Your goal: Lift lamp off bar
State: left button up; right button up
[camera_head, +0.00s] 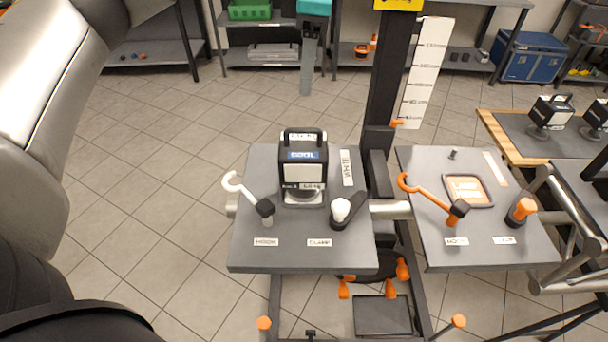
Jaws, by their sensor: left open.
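Whether anything fixes the lamp from behind is hidden. My left arm comes in large along the left edge. My left gripper is open and apart from the lamp; its fingertips cannot be made out clearly. Nothing touches the lamp's handle. My right gripper is not in view.
A white-handled hook (244,191) and a clamp with a white knob (344,211) flank the lamp. An orange hook (428,192) lies on the right board (490,256). A dark upright post (385,90) rises behind. Floor is clear left of the board.

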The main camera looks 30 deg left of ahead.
pick_arm(q)
send_over(303, 130)
jog(key=f, duration=0.6)
jog(key=s+f, duration=0.1)
jog(key=f, duration=0.2)
jog(key=shift+d, duration=0.1)
jog(key=shift+w+a+f, duration=0.1)
jog(key=shift+w+f, duration=0.1)
jog(key=shift+f, duration=0.75)
jog(key=shift+w+a+f, duration=0.1)
jog(key=shift+w+f, duration=0.15)
jog(key=shift+f, duration=0.7)
jog(key=shift+w+f, duration=0.2)
jog(key=shift+f, duration=0.75)
jog(key=shift+c, duration=0.4)
grip_shut()
jog(key=shift+r, duration=0.1)
